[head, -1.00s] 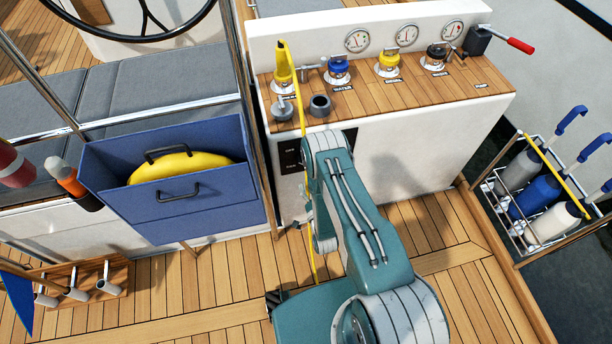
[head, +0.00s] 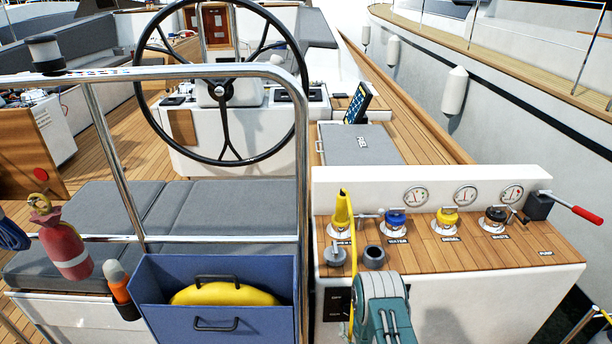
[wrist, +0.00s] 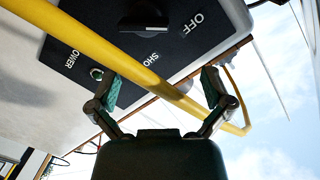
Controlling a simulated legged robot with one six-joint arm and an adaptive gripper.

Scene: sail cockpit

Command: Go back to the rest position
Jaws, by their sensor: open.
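My gripper (wrist: 160,91) shows in the wrist view with its two fingers spread apart and nothing held between them. A yellow cable (wrist: 120,57) crosses the picture by the fingers; I cannot tell whether it touches them. Beyond is a dark switch panel (wrist: 105,32) lettered "OFF" and "POWER", with a black knob (wrist: 146,14). In the head view my teal arm (head: 384,300) stands at the bottom, in front of the white console, and my gripper is hidden there. The yellow plug (head: 343,212) stands upright at the console's left, with the cable hanging from it.
The console's wooden top (head: 450,250) carries blue, yellow and black caps, and a red-handled lever (head: 572,208) at right. A blue bin (head: 220,290) with a yellow item stands left of my arm. Steel rails (head: 180,71), a wheel (head: 225,90) and a fire extinguisher (head: 62,240) are near.

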